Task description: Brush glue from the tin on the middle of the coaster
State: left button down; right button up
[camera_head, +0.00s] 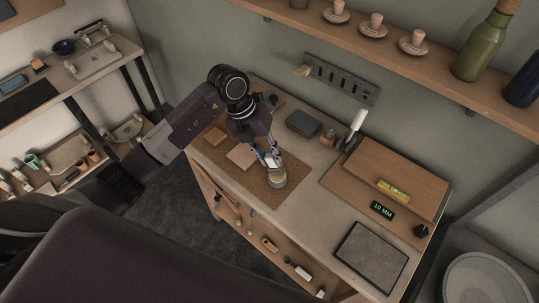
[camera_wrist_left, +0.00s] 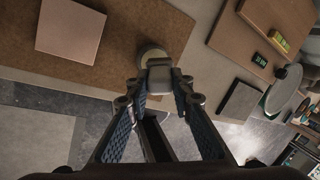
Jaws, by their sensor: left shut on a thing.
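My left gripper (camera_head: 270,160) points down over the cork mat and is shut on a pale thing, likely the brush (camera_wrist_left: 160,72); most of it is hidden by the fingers. The round tin (camera_head: 278,179) stands on the mat directly below the fingertips; it also shows in the left wrist view (camera_wrist_left: 150,55). I cannot tell whether the brush end is inside the tin. A pinkish square coaster (camera_head: 241,156) lies flat on the mat left of the tin, and in the left wrist view (camera_wrist_left: 70,30) at upper left. My right gripper is not in view.
The cork mat (camera_head: 262,192) lies on the workbench. A dark box (camera_head: 303,123), a white-handled tool (camera_head: 357,121), a wooden board (camera_head: 395,175) and a grey slab (camera_head: 371,258) lie farther right.

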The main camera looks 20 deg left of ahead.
pick_arm(q)
jog(key=shift+f+b, duration=0.3)
jog(key=shift+f, duration=0.15)
dwell(0.6)
jog(key=shift+f, duration=0.1)
dwell(0.9)
jog(key=shift+r+p, duration=0.6)
jog(key=shift+r, duration=0.3)
jog(key=shift+r+p, duration=1.85)
jog(key=shift+r, duration=0.75)
